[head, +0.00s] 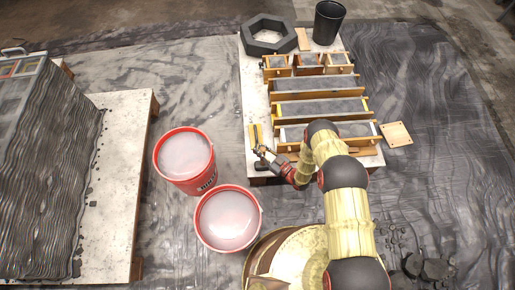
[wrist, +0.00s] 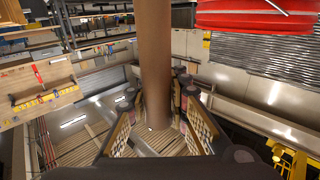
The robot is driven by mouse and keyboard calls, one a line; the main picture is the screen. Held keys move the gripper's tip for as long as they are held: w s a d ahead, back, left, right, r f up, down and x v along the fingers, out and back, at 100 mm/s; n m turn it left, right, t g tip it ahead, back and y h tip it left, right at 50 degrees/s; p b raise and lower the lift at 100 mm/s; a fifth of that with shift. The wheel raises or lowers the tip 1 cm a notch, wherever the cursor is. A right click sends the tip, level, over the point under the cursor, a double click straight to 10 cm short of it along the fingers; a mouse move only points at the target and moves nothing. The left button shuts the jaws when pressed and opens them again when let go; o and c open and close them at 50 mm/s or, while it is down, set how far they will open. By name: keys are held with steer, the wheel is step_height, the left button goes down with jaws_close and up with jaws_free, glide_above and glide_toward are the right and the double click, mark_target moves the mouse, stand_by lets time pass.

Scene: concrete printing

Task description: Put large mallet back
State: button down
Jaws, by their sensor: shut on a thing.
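My gripper (head: 265,158) is at the front left corner of the pale work table (head: 258,92) in the head view. In the wrist view my gripper (wrist: 158,125) has its two fingers closed on a thick brown handle (wrist: 155,60), which I take to be the large mallet's. The handle runs up out of the top of the picture, so the mallet's head is not seen there. In the head view the held mallet is too small and too covered by the gripper to make out.
Two red buckets (head: 184,160) (head: 229,219) with pale contents stand left of my arm. The table holds filled moulds (head: 320,108), a dark hexagonal ring (head: 268,35) and a black bucket (head: 328,22). A layered printed block (head: 50,170) stands on the left platform (head: 122,165).

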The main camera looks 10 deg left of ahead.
steer(key=shift+r, duration=0.15)
steer(key=c, duration=2.3)
jaws_free()
steer(key=shift+c, duration=0.2)
steer(key=o, duration=0.7)
